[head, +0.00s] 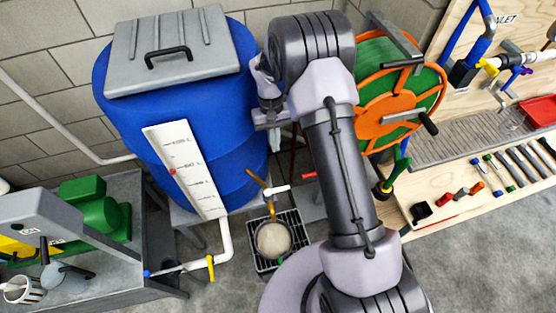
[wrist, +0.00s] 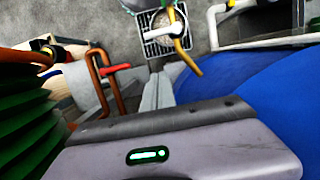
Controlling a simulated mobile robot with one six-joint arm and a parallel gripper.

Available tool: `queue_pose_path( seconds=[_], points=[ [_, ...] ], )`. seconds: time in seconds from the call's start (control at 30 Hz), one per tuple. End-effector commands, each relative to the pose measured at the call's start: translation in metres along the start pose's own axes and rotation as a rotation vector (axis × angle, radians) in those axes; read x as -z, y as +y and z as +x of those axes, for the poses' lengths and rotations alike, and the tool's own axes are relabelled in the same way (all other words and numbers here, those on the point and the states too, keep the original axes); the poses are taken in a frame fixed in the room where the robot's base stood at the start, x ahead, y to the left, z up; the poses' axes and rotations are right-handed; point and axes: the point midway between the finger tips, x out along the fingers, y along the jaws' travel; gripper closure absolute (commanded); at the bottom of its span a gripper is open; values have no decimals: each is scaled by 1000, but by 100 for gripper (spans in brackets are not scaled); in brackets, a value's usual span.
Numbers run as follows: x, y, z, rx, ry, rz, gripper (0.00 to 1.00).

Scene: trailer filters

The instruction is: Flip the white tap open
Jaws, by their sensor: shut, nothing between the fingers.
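A white tap lever (head: 277,190) shows in the head view beside a brass-coloured spout (head: 257,180), above a floor drain grate (head: 262,262). In the wrist view, a white piece (wrist: 160,32) that looks like this lever crosses the brass spout (wrist: 186,55) at the top, over the grate. My gripper (head: 272,122) is in front of the blue tank's right side, above and apart from the tap. In the wrist view my gripper fingers (wrist: 157,95) are shut and empty, pointing toward the drain area. My arm hides part of the space right of the tap.
The blue tank (head: 110,95) stands left of my gripper. A green and orange hose reel (head: 375,128) is close on the right. A red handle (wrist: 115,69) sits on a copper pipe left of my fingers. A yellow-handled valve (head: 211,265) is at the lower left.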

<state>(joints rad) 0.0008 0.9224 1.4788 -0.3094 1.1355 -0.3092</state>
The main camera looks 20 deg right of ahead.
Motion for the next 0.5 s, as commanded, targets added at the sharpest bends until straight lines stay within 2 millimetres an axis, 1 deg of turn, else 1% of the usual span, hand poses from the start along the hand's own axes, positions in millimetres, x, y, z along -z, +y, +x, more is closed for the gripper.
queue_pose_path(
  seconds=[0.33, 0.43, 0.5],
  points=[
    [0, 0, 5, 0, -2, -1, 100],
    [0, 0, 18, 1, -4, 0, 100],
    [0, 0, 33, 0, -5, -1, 100]
  ],
)
